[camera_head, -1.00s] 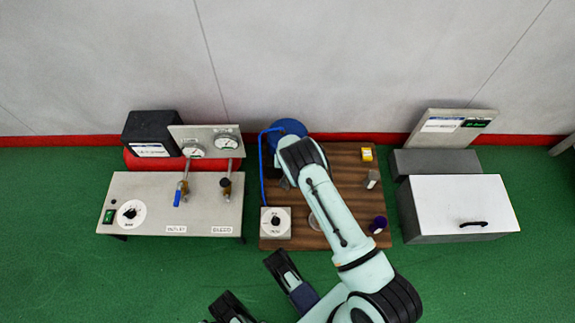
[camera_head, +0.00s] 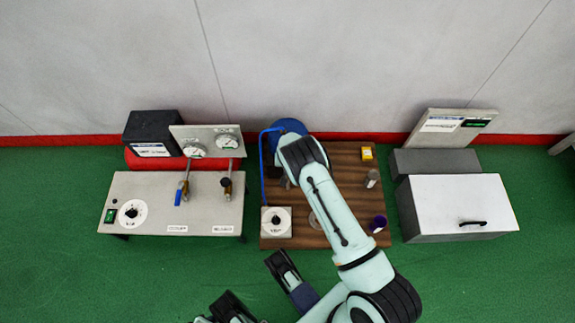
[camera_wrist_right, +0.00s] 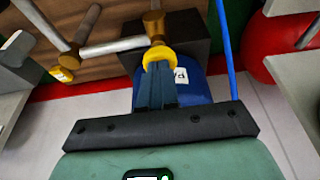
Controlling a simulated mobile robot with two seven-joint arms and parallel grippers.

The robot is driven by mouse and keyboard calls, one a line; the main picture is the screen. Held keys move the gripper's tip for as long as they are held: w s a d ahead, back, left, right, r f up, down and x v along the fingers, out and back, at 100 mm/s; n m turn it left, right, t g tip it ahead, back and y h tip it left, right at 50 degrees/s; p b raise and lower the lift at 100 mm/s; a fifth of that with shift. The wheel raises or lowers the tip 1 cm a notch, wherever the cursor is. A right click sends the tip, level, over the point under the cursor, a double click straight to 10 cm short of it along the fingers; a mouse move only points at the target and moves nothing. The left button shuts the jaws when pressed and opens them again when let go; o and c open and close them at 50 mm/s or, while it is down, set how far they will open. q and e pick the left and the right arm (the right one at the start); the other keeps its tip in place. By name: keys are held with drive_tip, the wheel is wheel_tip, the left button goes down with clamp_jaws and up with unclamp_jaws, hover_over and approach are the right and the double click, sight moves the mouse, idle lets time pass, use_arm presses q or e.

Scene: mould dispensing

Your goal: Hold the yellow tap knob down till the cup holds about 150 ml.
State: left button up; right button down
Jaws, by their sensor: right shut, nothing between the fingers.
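The yellow tap knob (camera_wrist_right: 159,56) sits on a brass tap body (camera_wrist_right: 154,24) in the right wrist view. My right gripper (camera_wrist_right: 157,70) is shut, with nothing between its fingers. Its fingertips are at the knob and overlap its near edge; I cannot tell how firmly they press. A blue container (camera_wrist_right: 198,88) with a white label is behind the fingers. In the head view my right arm covers the tap and gripper. I cannot make out the cup being filled or its level.
A bench with a blue-handled valve (camera_head: 179,193) stands left. A white-lidded box (camera_head: 455,200) stands right.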

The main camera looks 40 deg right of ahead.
use_arm(q)
drive_tip(key=w+d+r+t+p, duration=0.1)
drive_tip(key=w+r+p, duration=0.2)
drive_tip(key=r, duration=0.4)
drive_tip(key=shift+w+d+m+p, duration=0.2)
drive_tip(key=shift+d+m+p, duration=0.1)
drive_tip(key=shift+p, duration=0.3)
use_arm(e)
drive_tip(key=v, duration=1.2)
drive_tip(key=shift+w+r, duration=0.2)
drive_tip(key=shift+r, duration=0.25)
use_arm(q)
drive_tip(key=shift+a, duration=0.1)
use_arm(e)
drive_tip(key=shift+d, duration=0.15)
